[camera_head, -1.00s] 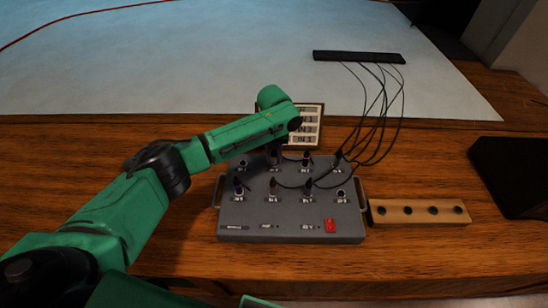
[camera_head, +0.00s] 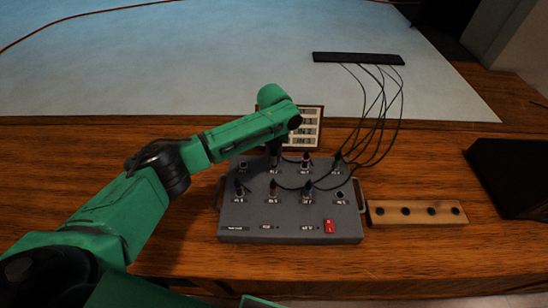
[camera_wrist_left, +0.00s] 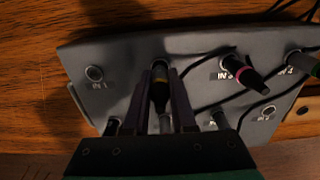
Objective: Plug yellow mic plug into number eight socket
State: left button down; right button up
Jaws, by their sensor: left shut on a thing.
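The grey mixer box (camera_head: 290,226) sits on the wooden desk and carries two rows of labelled sockets. My left gripper (camera_head: 275,160) is over the back row, second place from the left. My right gripper is out of view.
Other plugs stand in the box, such as the pink-banded one at IN 3 (camera_wrist_left: 242,76). IN 1 (camera_wrist_left: 94,73) is empty. Dark cables (camera_head: 383,110) run to a black bar (camera_head: 358,58). A wooden block with holes (camera_head: 417,211) lies right. A label board (camera_head: 310,130) stands behind.

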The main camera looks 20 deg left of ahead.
aim_at(274, 151)
pick_arm(q)
jog(key=shift+r+p, duration=2.05)
jog(key=shift+r, duration=0.25)
